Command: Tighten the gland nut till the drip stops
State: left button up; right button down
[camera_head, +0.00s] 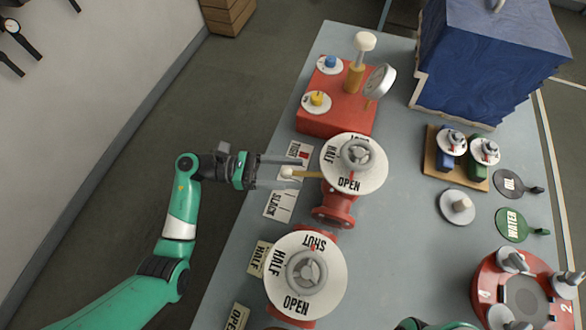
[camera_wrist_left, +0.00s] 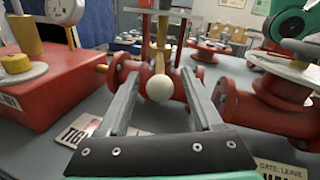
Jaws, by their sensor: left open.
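A yellow lever (camera_head: 309,174) with a white ball end (camera_head: 287,173) sticks out leftward from under the nearer-to-back valve, whose white dial (camera_head: 354,163) reads OPEN, HALF and SHUT. The ball also shows in the left wrist view (camera_wrist_left: 160,88). My left gripper (camera_head: 301,172) is open, with one finger on each side of the ball and gaps between. The gland nut itself is hidden under the dial, and no drip can be made out. A SLACK card (camera_head: 279,206) and another card with a red mark (camera_head: 297,152) lie beside the lever. My right gripper is out of view.
A second valve dial (camera_head: 305,275) stands in front. A red box (camera_head: 336,118) with knobs and a gauge (camera_head: 379,82) stands behind. A blue block (camera_head: 490,65), a wooden stand (camera_head: 447,170) and a red round base (camera_head: 482,290) occupy the right.

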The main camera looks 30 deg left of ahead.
pick_arm(q)
jog(key=shift+w+d, duration=0.2)
jog(key=shift+d, duration=0.15)
grip_shut()
dwell(1.2)
